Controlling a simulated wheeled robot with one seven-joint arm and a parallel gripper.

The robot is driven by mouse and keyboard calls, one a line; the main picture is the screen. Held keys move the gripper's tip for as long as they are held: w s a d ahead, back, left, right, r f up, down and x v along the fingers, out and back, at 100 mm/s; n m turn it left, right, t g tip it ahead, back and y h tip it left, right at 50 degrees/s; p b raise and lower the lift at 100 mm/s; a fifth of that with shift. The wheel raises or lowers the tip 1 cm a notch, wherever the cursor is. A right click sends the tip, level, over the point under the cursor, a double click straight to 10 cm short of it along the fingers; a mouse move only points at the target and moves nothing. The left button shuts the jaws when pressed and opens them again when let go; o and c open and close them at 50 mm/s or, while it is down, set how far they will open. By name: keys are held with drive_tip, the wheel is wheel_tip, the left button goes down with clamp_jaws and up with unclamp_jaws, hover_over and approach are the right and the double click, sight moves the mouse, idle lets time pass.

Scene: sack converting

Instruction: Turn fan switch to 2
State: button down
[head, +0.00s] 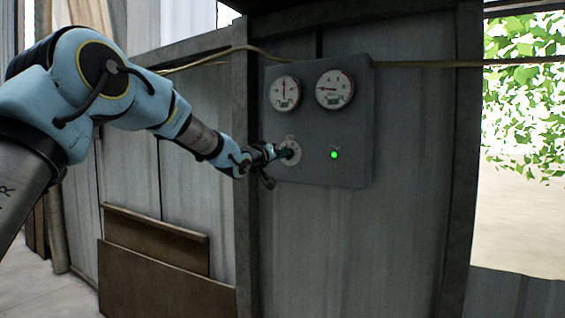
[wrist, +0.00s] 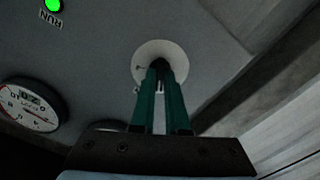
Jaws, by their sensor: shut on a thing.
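The fan switch is a dark knob on a round pale dial plate (head: 290,153), low on the left of a grey control panel (head: 350,120). In the wrist view the dial plate (wrist: 150,54) shows at the top middle. My gripper (head: 281,154) reaches the knob from the left. In the wrist view the green fingers of my gripper (wrist: 162,75) are shut on the fan switch knob. The fingers hide most of the knob and part of the dial marks, so I cannot tell which number it points to.
Two round gauges, a left one (head: 285,93) and a right one (head: 334,90), sit above the switch. A green lamp (head: 334,155) is lit to its right; the wrist view shows it marked RUN. Brown boards (head: 155,250) lean against the wall below my arm.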

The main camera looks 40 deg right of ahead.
drive_tip(key=shift+w+f+m+b, duration=0.1)
drive_tip(key=shift+m+b, duration=2.1)
drive_tip(key=shift+m, duration=2.6)
drive_tip(key=c, duration=0.9)
unclamp_jaws()
drive_tip(key=shift+a, duration=0.15)
drive_tip(key=b+v, duration=0.2)
drive_tip(key=v, duration=0.8)
drive_tip(key=shift+a+b, duration=0.3)
drive_tip(key=shift+b, duration=0.1)
